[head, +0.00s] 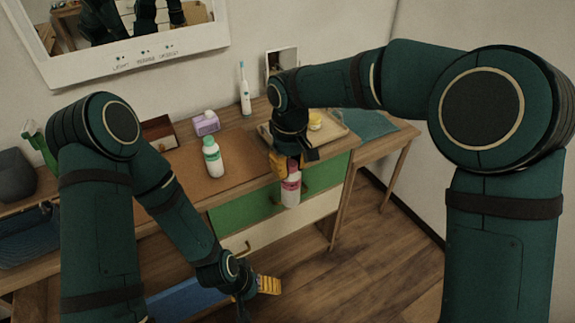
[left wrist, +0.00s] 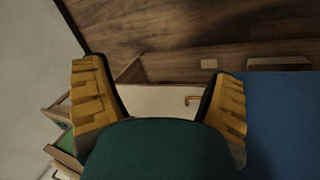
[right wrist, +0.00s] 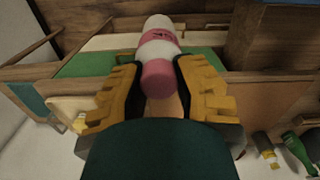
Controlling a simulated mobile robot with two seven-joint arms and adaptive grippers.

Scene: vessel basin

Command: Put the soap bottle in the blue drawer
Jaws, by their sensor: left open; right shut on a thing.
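A white and pink soap bottle (head: 291,190) is held by its pink cap in my right gripper (head: 287,163), in front of the green drawer. The right wrist view shows the bottle (right wrist: 160,48) between the orange fingers. The blue drawer (head: 185,300) shows at the bottom of the head view, low on the left side of the dresser, partly hidden by my left arm. A broad blue surface (left wrist: 285,120) fills the right of the left wrist view. My left gripper (head: 268,286) is open and empty at the right end of the blue drawer.
A green-capped white bottle (head: 212,158) stands on the dresser's brown mat. A purple box (head: 206,123), toothbrush (head: 244,88) and tray (head: 335,128) are behind. The green drawer (head: 240,215) is above a cream drawer (head: 318,208). Wood floor (head: 370,260) is clear to the right.

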